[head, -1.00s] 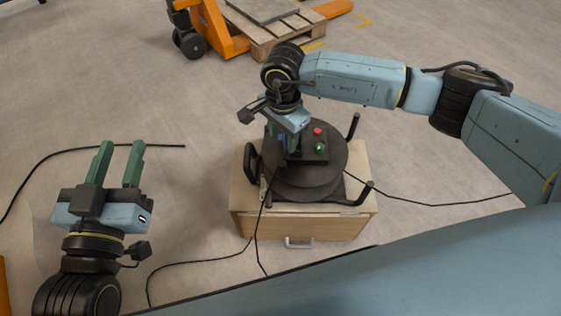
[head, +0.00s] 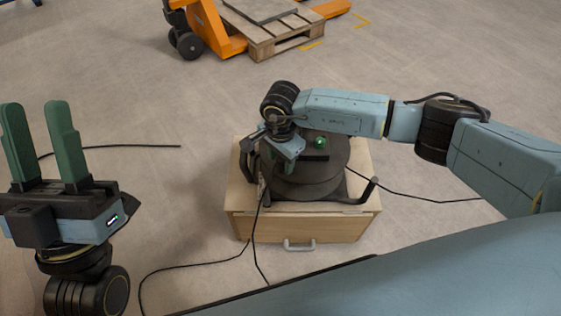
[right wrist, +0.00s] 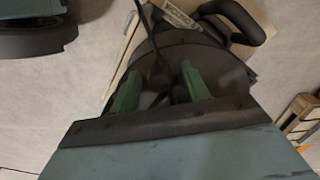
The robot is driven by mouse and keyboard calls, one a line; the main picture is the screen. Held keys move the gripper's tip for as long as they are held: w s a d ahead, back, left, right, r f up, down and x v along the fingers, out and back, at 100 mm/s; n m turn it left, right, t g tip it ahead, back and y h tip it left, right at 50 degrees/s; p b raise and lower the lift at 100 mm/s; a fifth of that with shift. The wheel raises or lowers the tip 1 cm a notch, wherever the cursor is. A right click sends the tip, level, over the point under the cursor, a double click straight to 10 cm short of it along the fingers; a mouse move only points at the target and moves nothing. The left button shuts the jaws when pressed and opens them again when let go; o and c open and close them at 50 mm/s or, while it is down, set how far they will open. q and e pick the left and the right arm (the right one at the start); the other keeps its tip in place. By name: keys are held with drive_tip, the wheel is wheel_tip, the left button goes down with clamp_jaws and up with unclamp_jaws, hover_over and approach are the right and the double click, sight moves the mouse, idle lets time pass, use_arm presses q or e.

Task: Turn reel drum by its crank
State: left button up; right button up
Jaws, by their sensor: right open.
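The black reel drum (head: 322,180) lies on a wooden cabinet (head: 300,226) in the head view. A bent black bar (head: 368,192) sticks out at its right side. I cannot tell which dark part is the crank. A thick black curved handle (right wrist: 243,22) is beyond the right finger. My left gripper (head: 35,106) is open and empty at far left.
Black cables (head: 195,263) run over the floor around the cabinet. An orange pallet truck (head: 212,30) with a wooden pallet (head: 275,36) stands at the back. The floor between left gripper and cabinet is mostly clear.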

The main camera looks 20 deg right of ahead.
drive_tip(key=shift+f, duration=0.25)
drive_tip(key=shift+c, duration=0.5)
clamp_jaws()
